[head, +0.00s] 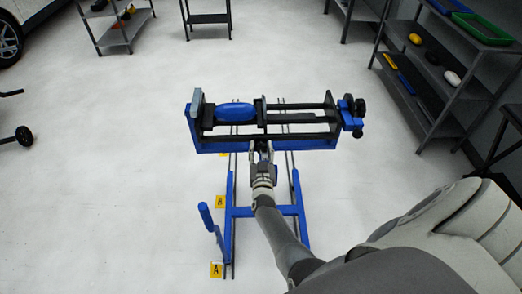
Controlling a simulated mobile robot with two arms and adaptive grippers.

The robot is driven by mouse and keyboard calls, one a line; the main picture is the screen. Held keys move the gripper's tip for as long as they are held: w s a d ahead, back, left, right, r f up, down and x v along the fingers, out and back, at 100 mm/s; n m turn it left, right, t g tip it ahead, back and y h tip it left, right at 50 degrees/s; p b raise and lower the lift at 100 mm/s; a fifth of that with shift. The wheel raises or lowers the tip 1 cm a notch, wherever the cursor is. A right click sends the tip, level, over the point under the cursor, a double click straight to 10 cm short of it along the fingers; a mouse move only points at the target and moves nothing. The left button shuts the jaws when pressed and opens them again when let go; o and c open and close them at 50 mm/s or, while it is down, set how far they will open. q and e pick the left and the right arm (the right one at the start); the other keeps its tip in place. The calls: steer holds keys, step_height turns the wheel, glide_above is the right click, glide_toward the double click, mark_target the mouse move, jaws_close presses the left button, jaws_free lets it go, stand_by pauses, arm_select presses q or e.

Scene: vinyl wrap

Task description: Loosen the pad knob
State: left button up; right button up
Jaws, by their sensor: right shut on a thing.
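The blue and black clamp fixture (210,145) stands on a blue floor frame with rails. A black upright pad plate (260,112) crosses the middle of its bed. My right gripper (262,153) reaches up from below to the fixture's front face, just below that plate. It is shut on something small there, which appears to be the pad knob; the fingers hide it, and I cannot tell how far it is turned. A blue rounded object (236,113) lies in the bed left of the plate. My left gripper is not in view.
A black knob on a blue block (352,112) is at the fixture's right end. A blue lever (206,215) stands at the frame's left, near yellow markers A (216,269) and B (221,201). Shelves (440,90) stand at right. The left floor is mostly clear.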

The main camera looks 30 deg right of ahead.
steer(key=o, duration=1)
steer(key=shift+o, duration=0.2)
